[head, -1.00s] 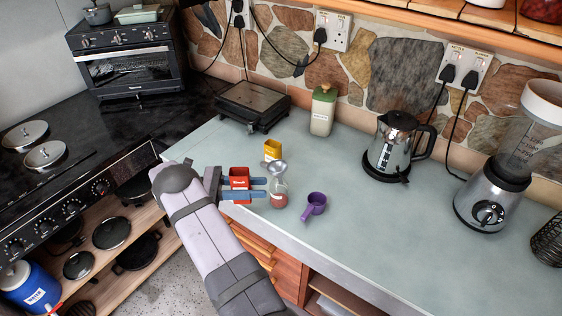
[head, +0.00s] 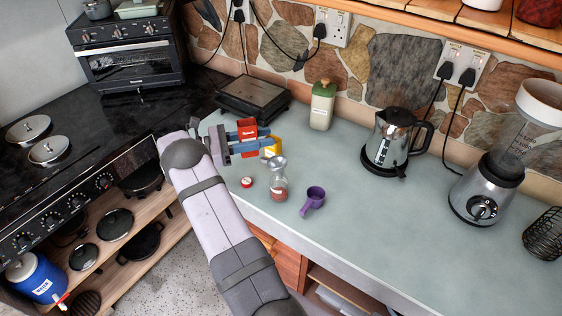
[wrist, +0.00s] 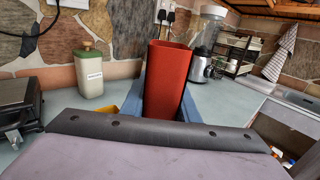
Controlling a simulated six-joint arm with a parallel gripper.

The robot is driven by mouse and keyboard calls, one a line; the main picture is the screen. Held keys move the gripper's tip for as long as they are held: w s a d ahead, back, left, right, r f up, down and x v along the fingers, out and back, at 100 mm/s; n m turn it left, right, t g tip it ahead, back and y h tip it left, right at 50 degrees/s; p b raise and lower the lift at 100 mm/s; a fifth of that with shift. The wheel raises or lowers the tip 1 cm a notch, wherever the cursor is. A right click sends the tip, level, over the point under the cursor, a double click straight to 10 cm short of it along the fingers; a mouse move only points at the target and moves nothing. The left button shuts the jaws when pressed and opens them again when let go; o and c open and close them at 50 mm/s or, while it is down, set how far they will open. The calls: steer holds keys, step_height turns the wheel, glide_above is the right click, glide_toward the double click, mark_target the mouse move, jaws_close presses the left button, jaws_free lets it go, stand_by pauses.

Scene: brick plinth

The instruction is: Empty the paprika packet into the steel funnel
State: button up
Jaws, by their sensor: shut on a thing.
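My gripper (head: 250,139) is shut on the red paprika packet (head: 248,127), with a blue finger on each side. The packet looks upright, above the back left of the counter; it also shows in the wrist view (wrist: 169,78). Its inside cannot be seen. The steel funnel (head: 274,162) sits in the mouth of a clear glass jar (head: 279,188), in front of and to the right of my gripper. Reddish contents show low in the jar. The funnel and jar are not visible in the wrist view.
A yellow container (head: 274,148) stands just behind the funnel, close to my fingers. A red and white lid (head: 247,182) lies left of the jar, a purple scoop (head: 314,198) right of it. The right counter front is clear.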

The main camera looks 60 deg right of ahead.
steer(key=shift+r+p, duration=0.15)
steer(key=shift+p, duration=0.15)
steer(key=m+t+y, duration=0.1)
steer(key=t, duration=0.1)
steer(key=s+m+t+y+b, duration=0.1)
steer(key=m+t+y, duration=0.1)
steer(key=t, duration=0.1)
steer(key=m+t+y, duration=0.1)
steer(key=t+y, duration=0.1)
steer(key=t, duration=0.1)
steer(key=shift+s+d+f+m+b, duration=0.1)
steer(key=shift+s+f+m+b, duration=0.2)
steer(key=shift+m, duration=0.1)
stand_by(0.8)
steer(key=shift+w+f+t+y+b, duration=0.2)
steer(key=shift+w+t+y+b, duration=0.1)
steer(key=shift+t+b, duration=0.15)
steer(key=shift+w+r+m+t, duration=0.15)
steer(key=shift+r+m+t, duration=0.35)
steer(key=shift+t, duration=0.25)
stand_by(0.3)
steer(key=shift+f+m+t+y+b, duration=0.35)
steer(key=shift+t+y+b, duration=0.2)
steer(key=shift+t, duration=0.15)
stand_by(0.3)
steer(key=shift+w+r+t+p, duration=0.1)
steer(key=shift+r+t+p, duration=0.45)
steer(key=shift+t, duration=0.15)
